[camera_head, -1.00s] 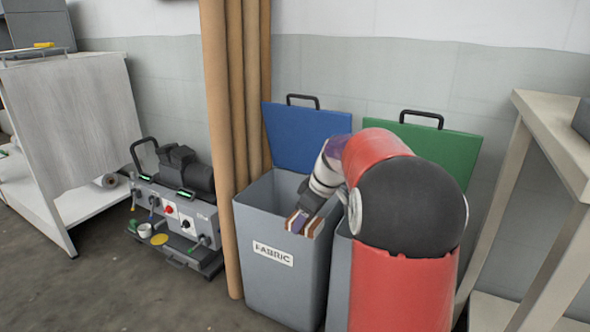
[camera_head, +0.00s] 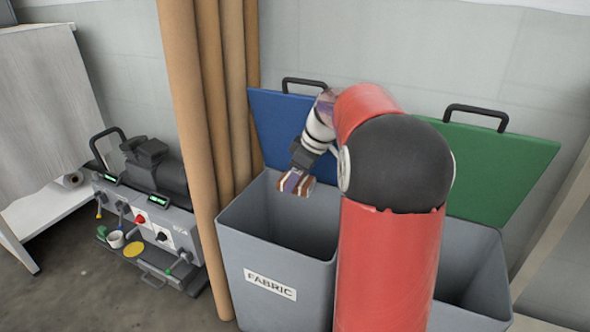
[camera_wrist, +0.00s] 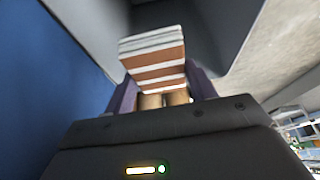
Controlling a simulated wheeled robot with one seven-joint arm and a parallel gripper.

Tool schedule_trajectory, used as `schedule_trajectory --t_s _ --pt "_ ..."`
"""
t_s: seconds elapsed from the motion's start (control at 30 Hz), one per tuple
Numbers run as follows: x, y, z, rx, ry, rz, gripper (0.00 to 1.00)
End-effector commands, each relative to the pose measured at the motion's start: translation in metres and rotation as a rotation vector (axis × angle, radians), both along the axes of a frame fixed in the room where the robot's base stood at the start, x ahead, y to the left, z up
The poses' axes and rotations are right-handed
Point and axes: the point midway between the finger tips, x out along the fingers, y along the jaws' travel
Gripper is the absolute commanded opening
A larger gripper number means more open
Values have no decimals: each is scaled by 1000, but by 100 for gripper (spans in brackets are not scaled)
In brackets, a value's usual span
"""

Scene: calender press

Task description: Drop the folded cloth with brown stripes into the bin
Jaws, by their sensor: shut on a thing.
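The folded cloth with brown and white stripes (camera_head: 302,187) is held in my gripper (camera_head: 294,180), over the open top of the grey bin labelled FABRIC (camera_head: 270,285). In the wrist view the cloth (camera_wrist: 154,55) sticks out between the purple fingers of my gripper (camera_wrist: 165,92), which are shut on it. The bin's blue lid (camera_head: 285,125) stands raised behind the opening. My arm hides the bin's right side. How far the cloth is above the rim is hard to tell.
A second grey bin (camera_head: 470,275) with a raised green lid (camera_head: 495,170) stands to the right, partly behind my arm. Tall brown rolls (camera_head: 205,120) stand just left of the FABRIC bin. A grey machine (camera_head: 150,215) sits on the floor farther left.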

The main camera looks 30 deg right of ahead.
Motion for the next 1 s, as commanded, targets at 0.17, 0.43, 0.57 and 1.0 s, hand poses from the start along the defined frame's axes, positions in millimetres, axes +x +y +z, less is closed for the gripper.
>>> schedule_trajectory --t_s 0.17,0.43,0.57,1.0 --pt "0 0 -21 1 1 0 33" --pt "0 0 -52 1 1 0 33" --pt "0 0 -56 0 0 0 33" --pt "0 0 -55 0 0 0 81"
